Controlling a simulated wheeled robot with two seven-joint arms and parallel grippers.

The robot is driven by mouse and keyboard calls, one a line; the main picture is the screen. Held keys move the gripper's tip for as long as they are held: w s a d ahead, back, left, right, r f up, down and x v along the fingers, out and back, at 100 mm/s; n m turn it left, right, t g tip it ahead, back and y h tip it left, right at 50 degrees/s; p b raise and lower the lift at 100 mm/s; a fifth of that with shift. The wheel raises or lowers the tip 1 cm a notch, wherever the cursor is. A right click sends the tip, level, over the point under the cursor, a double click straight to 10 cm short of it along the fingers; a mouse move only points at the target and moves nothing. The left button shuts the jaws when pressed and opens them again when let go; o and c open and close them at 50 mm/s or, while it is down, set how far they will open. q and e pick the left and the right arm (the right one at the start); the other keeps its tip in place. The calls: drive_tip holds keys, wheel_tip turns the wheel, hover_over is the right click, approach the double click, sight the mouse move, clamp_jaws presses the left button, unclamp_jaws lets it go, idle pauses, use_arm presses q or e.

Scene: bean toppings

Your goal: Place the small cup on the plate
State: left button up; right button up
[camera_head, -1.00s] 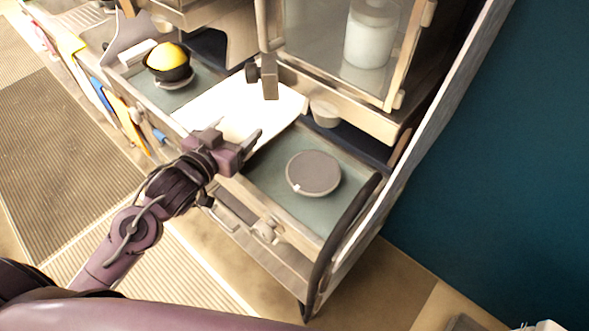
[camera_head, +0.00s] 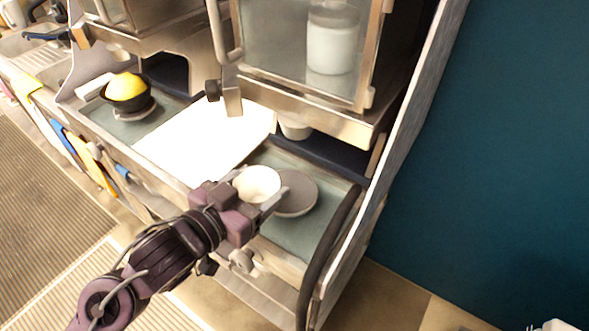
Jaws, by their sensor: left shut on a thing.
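My left gripper (camera_head: 258,190) is shut on a small white cup (camera_head: 257,183). The cup is upright, its open rim facing up, and sits between the two fingers. A round grey-brown plate (camera_head: 298,196) lies on the green tray surface just to the right of the cup. The cup and the right finger overlap the plate's left edge in the picture; I cannot tell whether the cup touches it. My right gripper is not in view.
A bright white board (camera_head: 205,138) lies left of the plate. A dark bowl (camera_head: 129,104) with a yellow item stands further left. A glass-fronted cabinet (camera_head: 285,50) with a white jar hangs above. A dark curved handle (camera_head: 326,262) borders the tray's right side.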

use_arm(q)
drive_tip(key=p+x, duration=0.2)
drive_tip(key=x, duration=0.4)
drive_tip(key=p+x, duration=0.2)
drive_tip(key=x, duration=0.3)
drive_tip(key=shift+w+d+f, duration=0.25)
drive_tip(key=shift+f, duration=0.3)
